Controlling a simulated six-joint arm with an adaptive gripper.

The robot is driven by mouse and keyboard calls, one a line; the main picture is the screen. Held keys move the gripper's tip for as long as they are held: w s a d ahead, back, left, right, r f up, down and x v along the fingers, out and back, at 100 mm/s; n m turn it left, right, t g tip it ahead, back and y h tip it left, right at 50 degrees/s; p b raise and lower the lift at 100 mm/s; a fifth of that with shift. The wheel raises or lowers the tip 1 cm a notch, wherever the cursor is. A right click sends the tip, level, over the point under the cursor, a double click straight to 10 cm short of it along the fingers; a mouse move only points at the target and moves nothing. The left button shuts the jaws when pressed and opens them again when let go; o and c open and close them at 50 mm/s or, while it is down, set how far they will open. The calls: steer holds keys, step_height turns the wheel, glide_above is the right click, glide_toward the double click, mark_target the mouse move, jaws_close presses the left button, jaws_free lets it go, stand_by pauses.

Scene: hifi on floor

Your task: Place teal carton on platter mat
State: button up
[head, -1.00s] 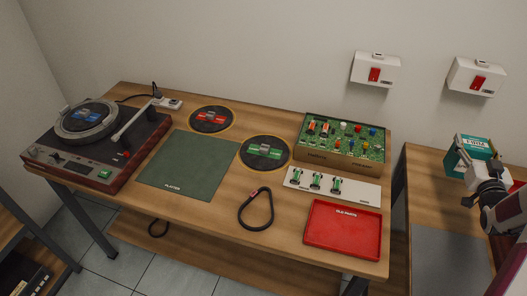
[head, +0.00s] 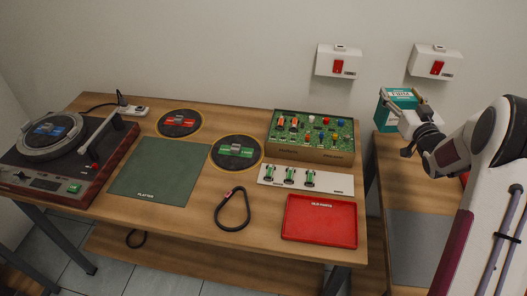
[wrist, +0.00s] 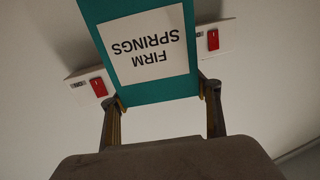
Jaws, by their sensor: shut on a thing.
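The teal carton (head: 385,114) has a white label; in the wrist view the carton (wrist: 180,88) shows the words "FIRM SPRINGS", upside down. My gripper (head: 404,106) is shut on it, with one finger at each side, at the right of the head view. The carton is near the left edge of the right-hand table; I cannot tell how high it is above the tabletop. The gripper hides part of it. The green platter mat (head: 160,170), marked "PLATTER", lies flat and bare on the main table, right of the turntable (head: 62,150).
Between carton and mat stand a circuit-board box (head: 312,152), a white card with green parts (head: 305,180) and a red tray (head: 320,222). Two round discs (head: 236,152) and a black belt (head: 232,210) lie nearer the mat. A gap separates the tables. Two red-switch boxes (head: 338,62) hang on the wall.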

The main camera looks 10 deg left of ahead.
steer(key=s+a+n+g+y, duration=0.2)
steer(key=a+n+y, duration=0.15)
steer(key=a, duration=1.55)
steer(key=s+a+n+g+y, duration=0.2)
steer(key=a+y, duration=0.2)
steer(key=a, duration=1.4)
steer(key=s+a+n+g+y, duration=0.3)
steer(key=s+a, duration=0.7)
steer(key=a, duration=0.5)
steer(key=s+a+n+g+y, duration=0.2)
steer(key=s+a+g, duration=0.2)
steer(key=s+a, duration=0.9)
steer(key=shift+w+a+f, duration=0.35)
steer(key=shift+f, duration=0.45)
steer(key=shift+w+a+f, duration=0.3)
steer(key=shift+a+f, duration=0.1)
steer(key=shift+f, duration=0.45)
steer(key=shift+w+a+f, duration=0.35)
steer(key=shift+f, duration=0.45)
step_height(320, 180, down, 6)
steer(key=shift+f, duration=0.15)
steer(key=shift+f, duration=0.1)
